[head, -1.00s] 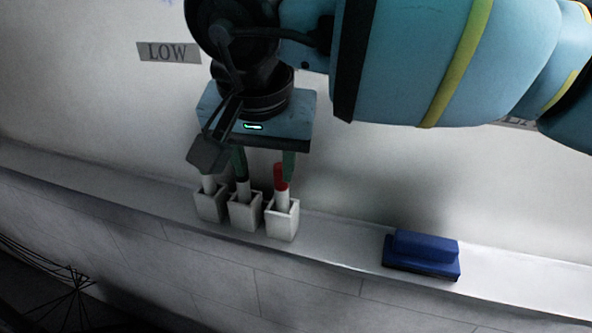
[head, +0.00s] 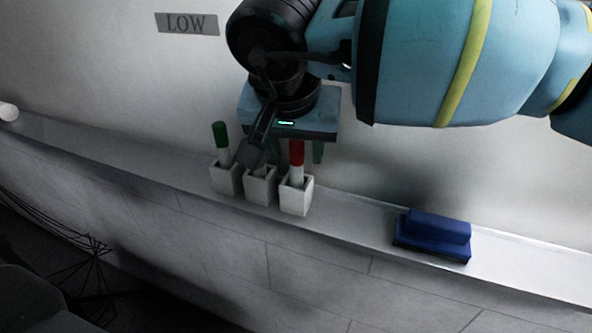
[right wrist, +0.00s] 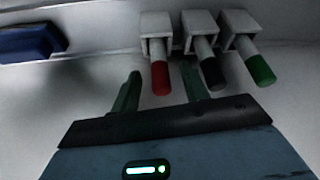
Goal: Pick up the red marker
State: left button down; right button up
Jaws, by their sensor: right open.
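The red marker (head: 297,158) stands cap up in the rightmost of three small white holders (head: 296,198) on the ledge. In the right wrist view the red marker (right wrist: 160,76) shows between the two fingers of my right gripper (right wrist: 160,85), with gaps on both sides. The right gripper is open and empty; in the head view its fingers (head: 296,152) are just behind and around the red cap. A black-capped marker (right wrist: 209,70) is in the middle holder, close to one finger; its cap is hidden in the head view. My left gripper is not in view.
A green-capped marker (head: 221,138) stands in the left holder. A blue eraser (head: 434,236) lies on the ledge (head: 350,212) to the right, with bare ledge between. The wall behind bears a LOW sign (head: 187,24). A white round object (head: 8,112) is at the far left.

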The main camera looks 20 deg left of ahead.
jog(key=shift+x, duration=1.2)
grip_shut()
jog(key=shift+r, duration=0.1)
notch_tip(320, 180, up, 10)
jog(key=shift+f, duration=0.1)
